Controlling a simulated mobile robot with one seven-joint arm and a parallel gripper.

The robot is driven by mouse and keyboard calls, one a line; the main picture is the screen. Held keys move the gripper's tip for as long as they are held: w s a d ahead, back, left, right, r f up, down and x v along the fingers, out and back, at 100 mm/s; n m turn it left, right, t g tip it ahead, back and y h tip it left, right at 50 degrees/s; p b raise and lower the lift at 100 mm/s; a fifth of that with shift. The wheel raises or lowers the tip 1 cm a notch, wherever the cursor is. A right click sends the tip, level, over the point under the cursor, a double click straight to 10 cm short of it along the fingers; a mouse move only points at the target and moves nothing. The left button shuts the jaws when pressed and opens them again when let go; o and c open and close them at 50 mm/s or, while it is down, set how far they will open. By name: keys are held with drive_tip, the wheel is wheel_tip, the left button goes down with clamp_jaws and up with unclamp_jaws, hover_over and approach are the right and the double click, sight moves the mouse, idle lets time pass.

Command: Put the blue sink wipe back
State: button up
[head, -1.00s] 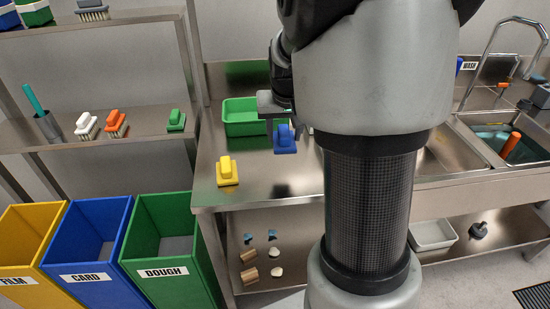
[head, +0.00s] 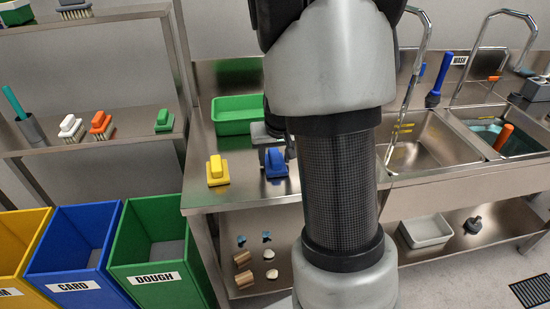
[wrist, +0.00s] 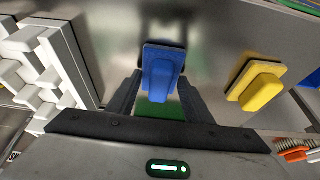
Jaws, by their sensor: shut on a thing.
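The blue sink wipe (head: 276,162) is a blue block with a raised grip, over the steel counter (head: 250,190) to the right of the yellow wipe (head: 217,170). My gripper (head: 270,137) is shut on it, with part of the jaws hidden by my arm. In the wrist view the blue wipe (wrist: 162,78) sits between the two dark fingers, its grip facing the camera. Bare steel lies behind it. I cannot tell whether it touches the counter. The yellow wipe (wrist: 260,88) lies to its right there, apart from it.
A green tray (head: 237,127) stands behind on the counter. A shelf (head: 95,142) at left holds brushes and a green wipe (head: 164,120). Sinks (head: 425,152) are on the right. Yellow, blue and green bins (head: 158,278) stand at lower left. A white rack-like object (wrist: 45,65) is at wrist-view left.

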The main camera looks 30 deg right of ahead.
drive_tip(key=o, duration=1)
drive_tip(key=shift+r, duration=0.5)
drive_tip(key=p+v, duration=0.3)
drive_tip(key=v, duration=0.8)
drive_tip(key=s+a+r+n, duration=0.1)
drive_tip(key=s+a+r, duration=0.2)
drive_tip(key=s, duration=0.3)
drive_tip(key=s+a+r+n, duration=0.1)
drive_tip(key=s+a+r, duration=0.2)
drive_tip(key=s+a, duration=0.2)
drive_tip(key=s+a+r+n+t+y, duration=0.1)
drive_tip(key=s+a+r, duration=0.2)
drive_tip(key=s+a, duration=0.2)
drive_tip(key=shift+s+r, duration=0.2)
drive_tip(key=shift+s, duration=1.15)
